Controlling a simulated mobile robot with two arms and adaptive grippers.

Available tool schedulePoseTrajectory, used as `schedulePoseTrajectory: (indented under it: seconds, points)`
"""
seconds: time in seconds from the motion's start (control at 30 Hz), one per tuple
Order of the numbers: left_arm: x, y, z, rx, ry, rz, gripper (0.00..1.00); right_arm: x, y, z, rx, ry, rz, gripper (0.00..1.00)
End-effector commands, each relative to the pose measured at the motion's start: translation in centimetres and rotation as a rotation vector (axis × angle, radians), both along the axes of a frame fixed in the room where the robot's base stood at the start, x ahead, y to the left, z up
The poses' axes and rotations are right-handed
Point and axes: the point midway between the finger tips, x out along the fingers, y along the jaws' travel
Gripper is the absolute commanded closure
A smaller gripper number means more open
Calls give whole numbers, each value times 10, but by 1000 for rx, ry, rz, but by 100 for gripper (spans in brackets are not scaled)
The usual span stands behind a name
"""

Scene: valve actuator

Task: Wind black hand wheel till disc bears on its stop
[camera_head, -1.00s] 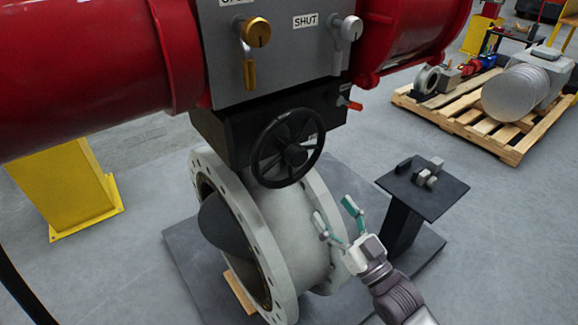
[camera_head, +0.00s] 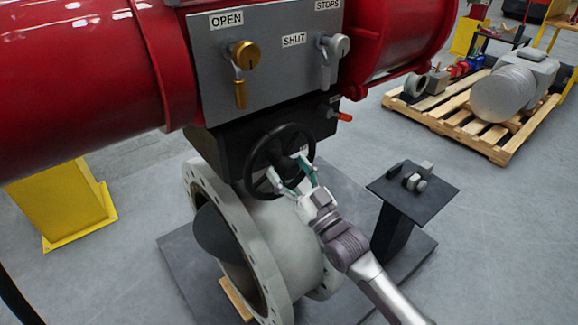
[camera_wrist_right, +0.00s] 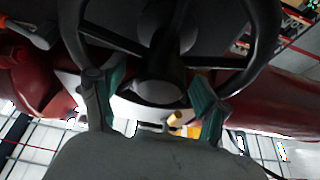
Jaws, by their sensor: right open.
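The black hand wheel (camera_head: 257,150) is on the dark gearbox (camera_head: 232,140) below the grey panel. In the right wrist view the wheel's rim and spokes (camera_wrist_right: 158,52) fill the upper middle, with the hub (camera_wrist_right: 160,92) between the fingers. My right gripper (camera_head: 291,174) is open at the wheel's lower right, its green-padded fingers apart on either side of the hub in the wrist view (camera_wrist_right: 150,92). I cannot tell whether they touch the wheel. The dark disc (camera_head: 218,235) stands tilted inside the grey flanged valve body (camera_head: 275,240). Its stop cannot be made out. My left gripper is out of view.
Above are the red actuator cylinders (camera_head: 75,75) and the panel (camera_head: 285,55) with a gold OPEN lever (camera_head: 241,70) and a silver SHUT lever (camera_head: 330,60). An orange-tipped lever (camera_head: 344,116) sticks out right of the wheel. A small black stand (camera_head: 415,195) is at the right.

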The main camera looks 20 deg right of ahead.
Motion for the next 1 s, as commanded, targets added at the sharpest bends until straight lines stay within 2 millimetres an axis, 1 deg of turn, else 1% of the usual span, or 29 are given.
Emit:
schedulePoseTrajectory:
  seconds: [0.27,0.3,0.37,0.4,0.73,1.0]
  points:
    - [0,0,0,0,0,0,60,2,1,0,0,1,0,25]
    - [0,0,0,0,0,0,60,2,1,0,0,1,0,28]
    - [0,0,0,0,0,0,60,2,1,0,0,1,0,38]
    - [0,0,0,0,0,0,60,2,1,0,0,1,0,45]
    - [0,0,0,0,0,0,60,1,1,0,0,1,0,100]
    - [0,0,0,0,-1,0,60,1,1,0,-10,-3,0,100]
